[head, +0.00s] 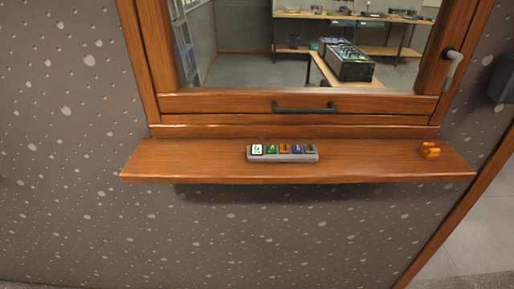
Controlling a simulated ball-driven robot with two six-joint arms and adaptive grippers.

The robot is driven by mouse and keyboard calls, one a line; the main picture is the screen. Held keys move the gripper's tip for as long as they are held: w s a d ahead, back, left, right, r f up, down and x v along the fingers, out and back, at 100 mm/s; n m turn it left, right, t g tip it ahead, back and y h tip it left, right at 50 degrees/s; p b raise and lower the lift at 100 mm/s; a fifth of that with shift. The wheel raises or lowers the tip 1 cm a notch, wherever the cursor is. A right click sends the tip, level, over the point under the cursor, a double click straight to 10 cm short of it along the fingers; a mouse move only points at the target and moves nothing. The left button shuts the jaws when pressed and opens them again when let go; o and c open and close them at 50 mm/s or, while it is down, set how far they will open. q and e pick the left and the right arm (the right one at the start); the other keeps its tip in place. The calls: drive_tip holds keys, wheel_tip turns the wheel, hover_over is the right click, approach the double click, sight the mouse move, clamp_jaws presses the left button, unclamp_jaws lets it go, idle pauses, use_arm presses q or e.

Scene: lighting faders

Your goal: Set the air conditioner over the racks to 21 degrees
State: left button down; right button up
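No air conditioner, racks or temperature display can be made out in the head view. A small grey panel (282,157) lies on a wooden window sill (200,161), near its middle. It carries a row of small square tiles in white, green, orange, blue and dark grey. The marks on them are too small to read, and I cannot tell what the panel works. Neither of my grippers is in view.
Above is a wooden-framed window with a dark bar handle (303,108) and a grey lever (453,66).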

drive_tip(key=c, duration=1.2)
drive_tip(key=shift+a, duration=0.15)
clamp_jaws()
